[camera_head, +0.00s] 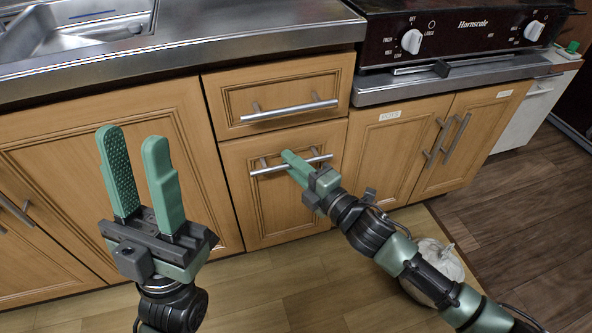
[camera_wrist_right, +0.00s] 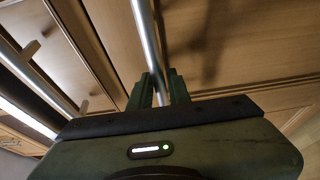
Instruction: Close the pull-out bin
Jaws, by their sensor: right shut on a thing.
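The pull-out bin's wooden front (camera_head: 262,212) is the lower panel beneath a drawer, and it looks about flush with the cabinet beside it. Its horizontal metal bar handle (camera_head: 264,171) also crosses the right wrist view (camera_wrist_right: 148,38). My right gripper (camera_head: 291,160) is shut on this bar near its middle. In the right wrist view its fingers (camera_wrist_right: 160,90) sit on either side of the bar. The fingers and wrist hide part of the handle and front. My left gripper (camera_head: 133,140) is open and empty, raised in front of the left cabinet door.
A drawer (camera_head: 285,92) with its own bar handle is above. A double-door cabinet (camera_head: 400,140) and stove (camera_head: 455,40) are to the right. A pale rounded object (camera_head: 447,262) sits on the floor behind my right arm. The floor before the bin looks clear.

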